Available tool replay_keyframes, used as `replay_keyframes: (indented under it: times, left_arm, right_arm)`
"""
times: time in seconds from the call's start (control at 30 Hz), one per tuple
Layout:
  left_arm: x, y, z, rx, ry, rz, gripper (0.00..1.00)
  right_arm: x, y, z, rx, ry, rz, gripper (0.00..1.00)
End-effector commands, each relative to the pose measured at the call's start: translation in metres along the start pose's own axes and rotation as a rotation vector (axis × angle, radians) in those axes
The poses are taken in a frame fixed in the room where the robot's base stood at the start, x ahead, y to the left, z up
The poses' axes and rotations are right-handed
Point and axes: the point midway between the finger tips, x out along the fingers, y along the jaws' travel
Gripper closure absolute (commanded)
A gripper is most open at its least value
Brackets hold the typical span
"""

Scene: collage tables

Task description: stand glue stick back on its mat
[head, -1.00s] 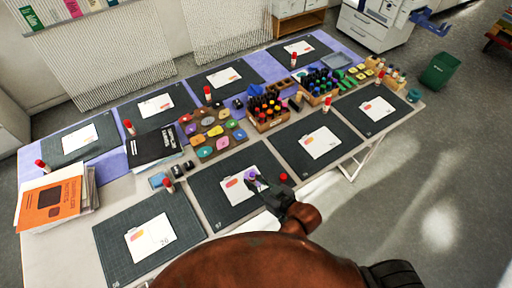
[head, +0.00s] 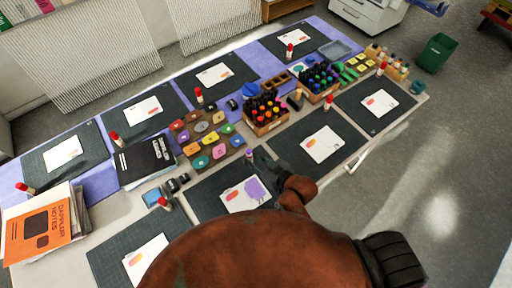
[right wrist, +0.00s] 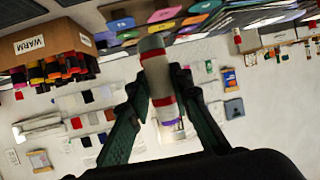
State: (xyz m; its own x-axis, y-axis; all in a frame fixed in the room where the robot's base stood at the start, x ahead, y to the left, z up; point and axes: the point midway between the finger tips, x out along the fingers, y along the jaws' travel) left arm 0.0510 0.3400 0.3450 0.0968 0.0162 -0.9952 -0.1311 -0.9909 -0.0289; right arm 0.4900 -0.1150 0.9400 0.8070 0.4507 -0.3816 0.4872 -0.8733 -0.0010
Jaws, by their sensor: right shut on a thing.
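My right gripper (head: 258,160) is shut on a glue stick (right wrist: 158,75), a pale tube with red bands and a purple end. In the right wrist view it sits between the two fingers (right wrist: 148,105). In the head view only a small pale and purple bit of the stick (head: 249,154) shows by the fingertips. The gripper is over the back edge of the dark front-middle mat (head: 203,197). A white card (head: 235,203) with a purple blob (head: 255,188) lies on that mat. My arm hides the mat's right part. My left gripper is out of view.
A wooden box of bottles (head: 266,122) stands just behind the gripper. A brown tray of coloured pieces (head: 212,140) is to its left. Other glue sticks stand by the neighbouring mats, one at the right (head: 327,103) and one at the left (head: 164,203).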

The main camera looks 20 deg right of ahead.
Motion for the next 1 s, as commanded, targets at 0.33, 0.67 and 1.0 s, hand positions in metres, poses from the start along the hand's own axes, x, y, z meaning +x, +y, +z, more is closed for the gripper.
replay_keyframes:
  times: [0.33,0.67,1.0]
  left_arm:
    - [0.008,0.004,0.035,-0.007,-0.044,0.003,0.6]
    - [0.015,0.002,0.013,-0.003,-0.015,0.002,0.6]
    - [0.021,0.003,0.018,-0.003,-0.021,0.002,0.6]
  right_arm:
    - [0.057,0.065,0.025,-0.004,-0.002,-0.007,1.0]
    - [0.082,0.092,0.052,-0.004,0.0,-0.005,1.0]
    - [0.1,0.099,0.086,-0.001,0.0,-0.004,1.0]
